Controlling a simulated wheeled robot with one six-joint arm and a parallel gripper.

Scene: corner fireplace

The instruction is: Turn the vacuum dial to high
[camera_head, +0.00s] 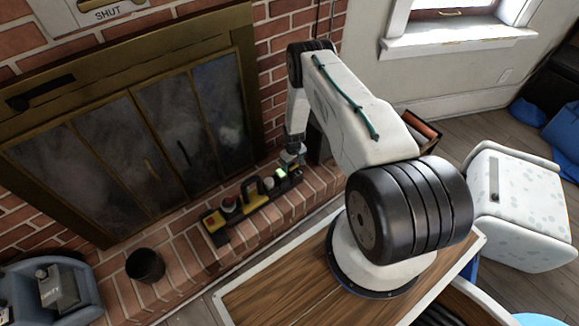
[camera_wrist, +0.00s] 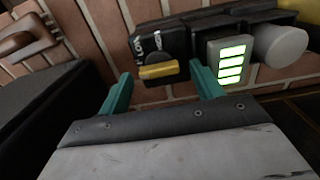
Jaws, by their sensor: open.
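The vacuum (camera_head: 214,221) is a long black and yellow device lying on the brick hearth. Its dial shows in the wrist view as a yellow bar (camera_wrist: 158,71) on a black end block with white lettering, partly readable as "LOW". The bar lies nearly level in the picture. My gripper (camera_wrist: 161,76) is open, with one teal finger on each side of the bar and a gap at both sides. Whether the fingertips reach down to the bar's height I cannot tell. In the head view my gripper (camera_head: 292,157) is over the vacuum's right end, and the dial is not clear there.
A lit green bar display (camera_wrist: 232,60) and a grey knob (camera_wrist: 281,45) sit right of the dial. The glass fireplace doors (camera_head: 150,150) stand behind the hearth. A dark cup (camera_head: 145,266) is on the hearth at left. A wooden table top (camera_head: 280,292) is in front.

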